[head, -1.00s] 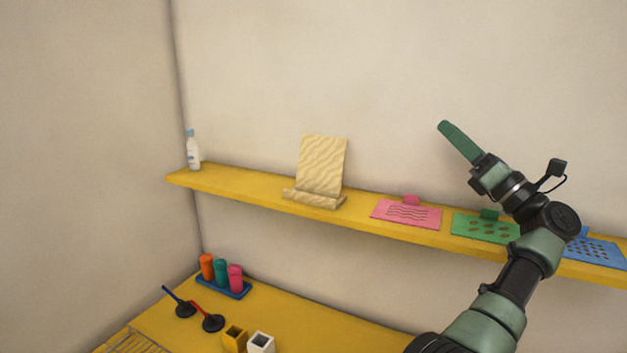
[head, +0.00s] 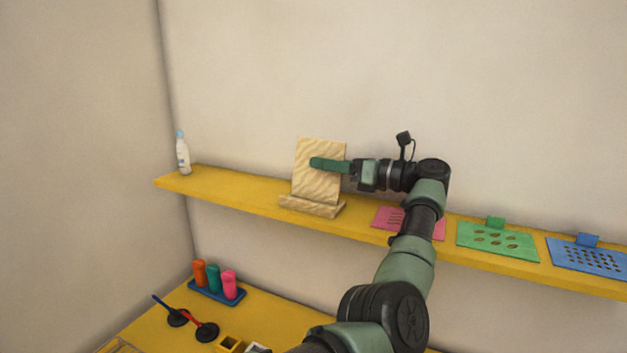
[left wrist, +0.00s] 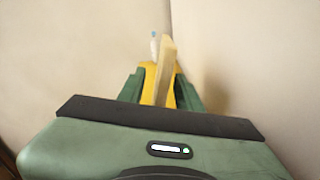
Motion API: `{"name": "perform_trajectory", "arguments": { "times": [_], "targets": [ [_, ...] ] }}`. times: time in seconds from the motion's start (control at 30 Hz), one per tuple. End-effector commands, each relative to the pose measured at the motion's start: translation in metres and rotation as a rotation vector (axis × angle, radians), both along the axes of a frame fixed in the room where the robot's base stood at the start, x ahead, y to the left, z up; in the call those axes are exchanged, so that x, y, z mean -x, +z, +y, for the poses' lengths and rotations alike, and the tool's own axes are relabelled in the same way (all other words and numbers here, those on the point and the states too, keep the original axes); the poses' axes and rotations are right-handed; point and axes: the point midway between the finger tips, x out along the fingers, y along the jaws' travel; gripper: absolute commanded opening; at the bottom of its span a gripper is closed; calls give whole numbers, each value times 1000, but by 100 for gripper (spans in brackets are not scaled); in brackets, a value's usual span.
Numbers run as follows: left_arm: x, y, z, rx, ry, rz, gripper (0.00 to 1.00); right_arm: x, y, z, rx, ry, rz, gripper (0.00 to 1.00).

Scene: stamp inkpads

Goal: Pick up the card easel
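The card easel (head: 318,184) is a pale wood-grained board with a ledge at its foot. It stands upright on the yellow shelf. My left gripper (head: 316,163) comes from the right at the board's upper half. One green finger crosses the board's front; the other finger is hidden in the head view. In the left wrist view the easel (left wrist: 165,72) shows edge-on between two spread fingers (left wrist: 160,88), with shelf visible in the gap. The gripper looks open around the board. My right gripper is in neither view.
The yellow shelf (head: 232,195) also holds a white bottle (head: 183,157) at left and pink (head: 390,218), green (head: 498,241) and blue (head: 588,255) cards at right. My arm partly covers the pink one. Below, a table holds a rack of three coloured tubes (head: 215,281).

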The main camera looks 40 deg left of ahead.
Motion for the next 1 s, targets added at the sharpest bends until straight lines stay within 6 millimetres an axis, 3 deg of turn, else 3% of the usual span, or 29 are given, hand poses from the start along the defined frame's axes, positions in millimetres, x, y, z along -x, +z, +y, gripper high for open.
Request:
{"name": "perform_trajectory", "arguments": {
  "times": [0.03, 0.2, 0.5, 0.63, 1.0],
  "targets": [
    [5, 3, 9, 1, 3, 2, 35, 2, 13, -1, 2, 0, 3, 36],
    [12, 0, 30, -1, 3, 1, 35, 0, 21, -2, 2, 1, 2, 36],
    [12, -2, 34, 0, -1, 1, 35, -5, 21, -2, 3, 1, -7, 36],
    [12, -2, 33, -1, 0, 0, 0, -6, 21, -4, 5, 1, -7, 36],
    [12, -2, 33, 0, 0, 1, 0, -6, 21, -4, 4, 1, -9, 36]
  ]
}}
